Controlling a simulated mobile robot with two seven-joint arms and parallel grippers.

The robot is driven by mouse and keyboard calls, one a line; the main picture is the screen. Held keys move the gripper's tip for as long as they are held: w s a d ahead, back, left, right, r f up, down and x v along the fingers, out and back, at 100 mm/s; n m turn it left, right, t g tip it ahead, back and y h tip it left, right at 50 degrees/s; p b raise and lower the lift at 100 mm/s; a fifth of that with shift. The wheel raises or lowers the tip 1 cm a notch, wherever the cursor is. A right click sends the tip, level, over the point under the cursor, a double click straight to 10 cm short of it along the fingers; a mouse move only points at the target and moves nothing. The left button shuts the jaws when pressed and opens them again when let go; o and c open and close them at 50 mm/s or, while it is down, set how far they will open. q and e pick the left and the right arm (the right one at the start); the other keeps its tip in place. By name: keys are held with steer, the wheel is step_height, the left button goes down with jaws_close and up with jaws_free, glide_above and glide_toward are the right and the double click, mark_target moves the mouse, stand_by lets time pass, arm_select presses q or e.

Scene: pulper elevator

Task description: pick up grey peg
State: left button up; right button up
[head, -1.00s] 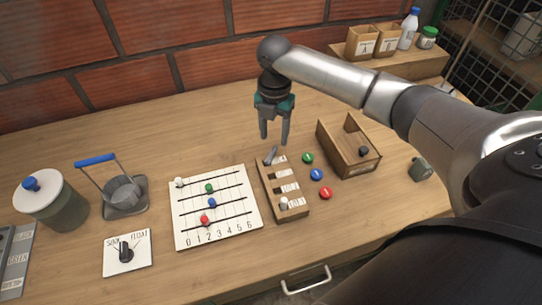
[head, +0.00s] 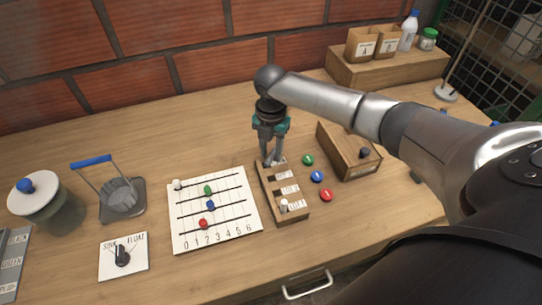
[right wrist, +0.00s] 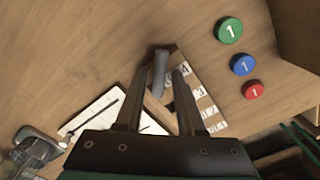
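The grey peg (right wrist: 159,72) stands at the far end of the slotted wooden block in the right wrist view. My right gripper (head: 272,160) has come down over that end of the block in the head view, and its fingers largely hide the peg there. In the right wrist view the gripper (right wrist: 160,85) has its fingers apart, one on each side of the peg, with small gaps showing. My left gripper is not in view.
Green (head: 308,160), blue (head: 317,177) and red (head: 326,195) discs lie right of the block. An open wooden box (head: 350,158) stands beyond them. A white numbered board (head: 235,228) lies to the left. The table front is clear.

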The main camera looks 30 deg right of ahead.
jaws_close()
steer(key=shift+r, duration=0.15)
stand_by(0.4)
